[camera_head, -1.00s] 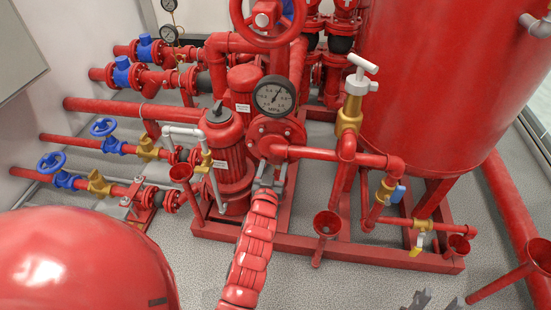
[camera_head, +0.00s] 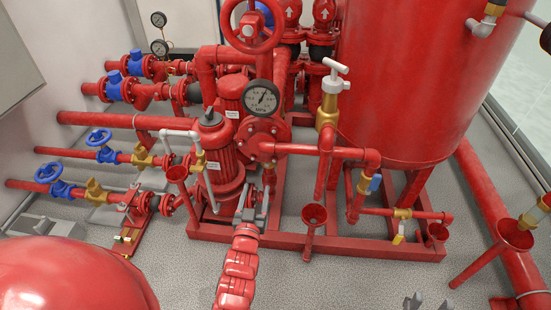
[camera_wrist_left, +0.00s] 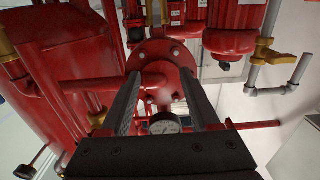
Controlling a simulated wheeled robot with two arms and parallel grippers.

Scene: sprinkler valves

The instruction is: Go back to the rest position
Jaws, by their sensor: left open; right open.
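My left gripper (camera_head: 256,195) is in the middle of the head view, in front of the red pump pipework and below the round pressure gauge (camera_head: 262,98). In the left wrist view its two dark fingers (camera_wrist_left: 159,75) are apart with nothing held between them. A red flange (camera_wrist_left: 165,58) and a gauge face (camera_wrist_left: 163,123) show behind the gap. I cannot tell how near the fingers are to the pipes. My right gripper (camera_head: 429,301) shows only as grey fingertips at the bottom edge, apart and empty, over the floor.
A red pump (camera_head: 222,160) and a large red tank (camera_head: 405,80) stand on a red frame (camera_head: 330,245). Blue-handled valves (camera_head: 98,137) are at the left. Red funnels (camera_head: 314,215) stick up in front and at the right (camera_head: 515,233).

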